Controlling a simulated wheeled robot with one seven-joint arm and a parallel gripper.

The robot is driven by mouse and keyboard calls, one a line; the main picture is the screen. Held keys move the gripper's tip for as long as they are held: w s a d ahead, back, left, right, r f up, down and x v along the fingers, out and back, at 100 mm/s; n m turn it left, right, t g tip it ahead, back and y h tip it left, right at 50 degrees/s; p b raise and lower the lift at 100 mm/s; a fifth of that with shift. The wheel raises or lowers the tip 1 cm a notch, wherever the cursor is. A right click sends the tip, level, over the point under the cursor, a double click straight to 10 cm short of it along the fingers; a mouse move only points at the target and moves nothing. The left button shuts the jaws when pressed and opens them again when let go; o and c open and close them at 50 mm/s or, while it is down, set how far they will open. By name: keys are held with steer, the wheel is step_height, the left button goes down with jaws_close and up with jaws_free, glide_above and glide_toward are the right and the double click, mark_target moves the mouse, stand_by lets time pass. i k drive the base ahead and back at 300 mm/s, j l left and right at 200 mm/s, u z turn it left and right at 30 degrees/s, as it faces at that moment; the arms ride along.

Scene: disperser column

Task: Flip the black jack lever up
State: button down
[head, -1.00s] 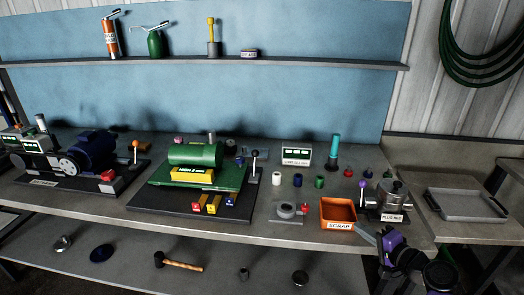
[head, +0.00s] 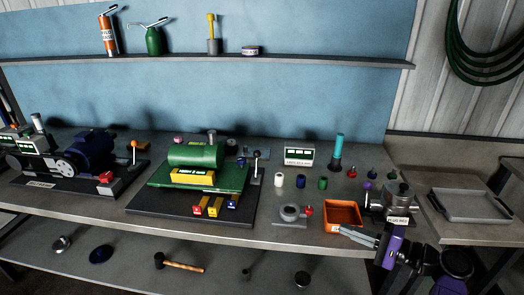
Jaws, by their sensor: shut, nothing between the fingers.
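A lever with a black ball knob (head: 257,154) stands roughly upright at the right side of the green machine (head: 196,156), on that machine's dark base plate (head: 160,203). Its pivot is too small to make out. My gripper (head: 342,230) is shut and empty. Its grey fingers point left, in front of the orange scrap bin, at the bench's front edge. It is well to the right of the black-knobbed lever and nearer to me, touching nothing that I can make out.
The orange scrap bin (head: 342,204) and a metal press (head: 400,196) stand close to my gripper. A grey ring fixture (head: 290,212) sits between the bin and the green machine. Several small coloured cylinders stand behind it. A blue motor machine (head: 92,150) is at the left.

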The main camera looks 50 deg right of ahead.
mark_target(257, 154)
steer(key=i+l, duration=1.15)
